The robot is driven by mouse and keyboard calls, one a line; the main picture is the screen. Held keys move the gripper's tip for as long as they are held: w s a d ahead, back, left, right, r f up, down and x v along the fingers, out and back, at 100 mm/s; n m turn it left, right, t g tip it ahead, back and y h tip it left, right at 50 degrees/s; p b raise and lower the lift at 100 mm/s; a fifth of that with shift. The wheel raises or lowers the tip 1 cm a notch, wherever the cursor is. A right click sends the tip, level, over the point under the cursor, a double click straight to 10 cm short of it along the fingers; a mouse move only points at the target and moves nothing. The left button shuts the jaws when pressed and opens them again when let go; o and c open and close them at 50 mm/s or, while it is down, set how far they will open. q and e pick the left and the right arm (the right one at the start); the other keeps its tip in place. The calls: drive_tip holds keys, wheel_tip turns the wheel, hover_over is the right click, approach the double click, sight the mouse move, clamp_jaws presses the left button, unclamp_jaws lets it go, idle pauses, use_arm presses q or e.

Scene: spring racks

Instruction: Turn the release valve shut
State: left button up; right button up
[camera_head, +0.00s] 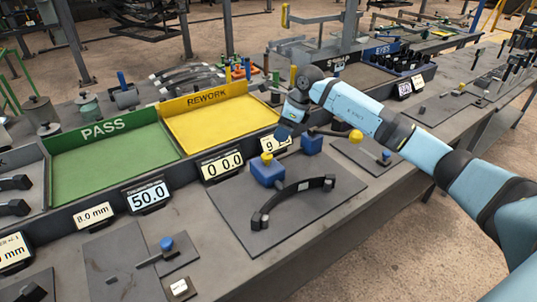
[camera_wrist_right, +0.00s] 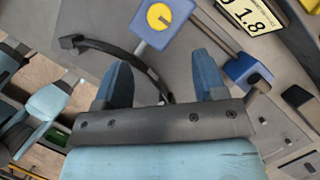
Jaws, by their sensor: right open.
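A blue block with a round yellow knob (camera_head: 267,158) stands on a dark plate on the bench. The yellow knob also shows in the right wrist view (camera_wrist_right: 160,17), with a dark wedge-shaped mark; I take it to be the release valve, though no label shows. My right gripper (camera_head: 284,132) is above and behind this block in the head view. In the right wrist view my right gripper (camera_wrist_right: 163,72) has its two blue fingers apart, with nothing held between them. The knob lies beyond the fingertips, apart from them. My left gripper is in neither view.
A black curved leaf spring (camera_head: 295,197) lies on the plate before the block. A second blue block (camera_head: 312,142) and a yellow-ended lever (camera_head: 355,135) are right of it. Green PASS (camera_head: 100,153) and yellow REWORK (camera_head: 215,122) trays and number displays (camera_head: 222,164) stand left and behind.

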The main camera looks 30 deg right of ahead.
sight(268, 155)
drive_tip(key=x, duration=1)
drive_tip(key=shift+a+p, duration=0.1)
drive_tip(key=shift+p, duration=0.25)
drive_tip(key=shift+w+a+f, duration=0.15)
drive_tip(key=shift+w+f, duration=0.05)
drive_tip(key=shift+f, duration=0.3)
drive_tip(key=c, duration=0.9)
